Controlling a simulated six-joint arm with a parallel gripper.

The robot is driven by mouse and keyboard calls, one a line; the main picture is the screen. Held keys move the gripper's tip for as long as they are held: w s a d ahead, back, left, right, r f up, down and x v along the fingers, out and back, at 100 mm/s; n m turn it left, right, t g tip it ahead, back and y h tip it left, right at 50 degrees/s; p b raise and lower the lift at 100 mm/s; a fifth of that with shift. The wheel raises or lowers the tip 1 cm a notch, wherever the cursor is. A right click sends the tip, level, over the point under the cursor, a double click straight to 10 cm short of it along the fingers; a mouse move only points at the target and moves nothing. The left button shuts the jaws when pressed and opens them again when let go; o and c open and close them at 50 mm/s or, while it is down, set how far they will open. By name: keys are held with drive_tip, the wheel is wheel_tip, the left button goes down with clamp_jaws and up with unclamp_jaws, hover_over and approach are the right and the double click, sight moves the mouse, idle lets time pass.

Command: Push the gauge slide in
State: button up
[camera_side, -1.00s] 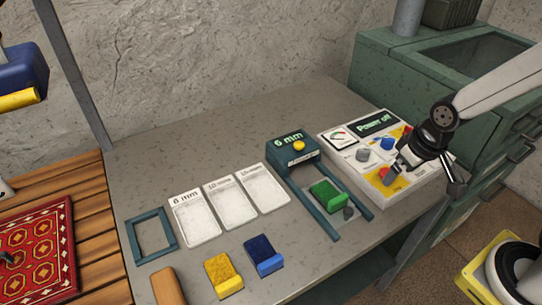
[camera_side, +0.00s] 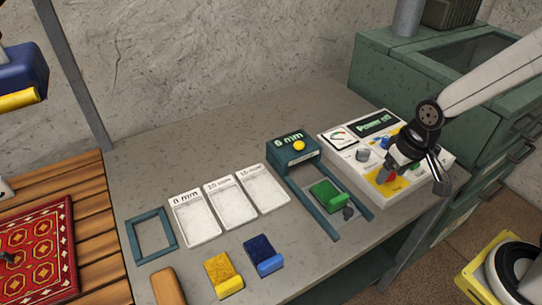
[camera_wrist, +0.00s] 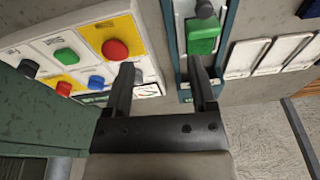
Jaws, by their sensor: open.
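The gauge (camera_side: 290,151) is a teal housing with a small display, a yellow button and two rails running toward the front. Its slide carries a green block (camera_side: 325,194) and a dark knob (camera_side: 348,213); it sits between the rails, out in front of the housing. In the wrist view the green block (camera_wrist: 203,36) and knob (camera_wrist: 205,8) are at top centre. My gripper (camera_side: 388,178) is open and empty over the control panel, right of the gauge and apart from the slide. In the wrist view my gripper (camera_wrist: 162,78) has both fingers spread.
The control panel (camera_side: 345,153) has coloured buttons, including a red one (camera_wrist: 115,49), and its display seems to read "Power on". Yellow (camera_side: 222,272) and blue (camera_side: 262,254) blocks, white cards (camera_side: 228,203) and an empty teal frame (camera_side: 151,236) lie left on the grey bench.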

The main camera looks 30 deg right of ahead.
sight(349, 210)
drive_tip(key=w+a+f+m, duration=0.1)
drive_tip(key=a, duration=0.1)
drive_tip(key=w+a+f+m+g, duration=0.1)
drive_tip(key=a, duration=0.1)
drive_tip(key=w+a+f+m+g, duration=0.1)
drive_tip(key=a, duration=0.1)
drive_tip(key=shift+a+f+m, duration=0.3)
drive_tip(key=shift+a+m, duration=0.05)
drive_tip(key=shift+m, duration=0.05)
drive_tip(key=shift+f, duration=0.2)
drive_tip(key=shift+f, duration=3.7)
clamp_jaws()
